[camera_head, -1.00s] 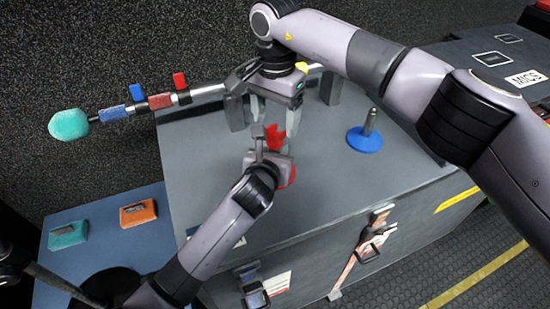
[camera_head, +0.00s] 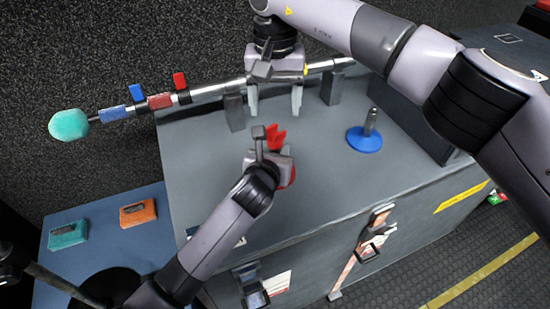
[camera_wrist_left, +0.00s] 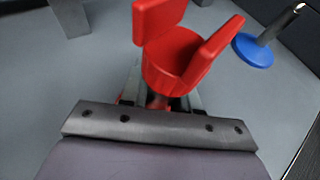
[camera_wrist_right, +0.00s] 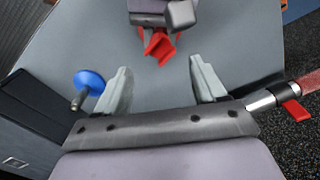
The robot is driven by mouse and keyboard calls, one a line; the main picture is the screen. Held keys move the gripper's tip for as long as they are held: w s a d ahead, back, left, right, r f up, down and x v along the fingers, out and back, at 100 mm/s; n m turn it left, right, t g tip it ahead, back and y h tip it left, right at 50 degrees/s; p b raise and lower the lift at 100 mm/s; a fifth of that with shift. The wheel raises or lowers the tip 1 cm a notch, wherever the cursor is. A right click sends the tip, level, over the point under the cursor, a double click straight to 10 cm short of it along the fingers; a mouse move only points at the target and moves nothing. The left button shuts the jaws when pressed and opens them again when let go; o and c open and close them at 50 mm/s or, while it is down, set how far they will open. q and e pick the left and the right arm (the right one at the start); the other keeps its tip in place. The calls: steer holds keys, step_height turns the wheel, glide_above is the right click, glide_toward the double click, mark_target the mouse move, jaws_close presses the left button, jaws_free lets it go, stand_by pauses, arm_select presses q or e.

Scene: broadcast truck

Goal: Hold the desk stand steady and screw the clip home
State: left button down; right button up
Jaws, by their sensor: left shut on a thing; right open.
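The red clip (camera_head: 276,137), a round cup with two upright prongs, stands above my left gripper (camera_head: 274,158). The left gripper is shut on the red desk stand's post, with part of its red base (camera_head: 292,176) showing beside it on the case top. In the left wrist view the clip (camera_wrist_left: 172,52) sits right over the fingers; the thread is hidden. My right gripper (camera_head: 275,103) is open and empty, above and behind the clip. In the right wrist view the clip (camera_wrist_right: 159,46) lies beyond the open fingers, touching neither.
A blue desk stand (camera_head: 365,140) stands on the grey case top (camera_head: 330,180) to the right. A boom pole with a teal foam tip (camera_head: 68,124) rests across grey supports (camera_head: 234,112) at the back. Teal (camera_head: 67,233) and orange (camera_head: 138,212) packs lie on a blue surface at left.

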mark_target(275, 133)
stand_by(0.3)
steer(key=shift+f, duration=4)
steer(key=c, duration=1.1)
steer(key=m, duration=0.6)
steer(key=shift+m, duration=0.3)
steer(key=o, duration=1.2)
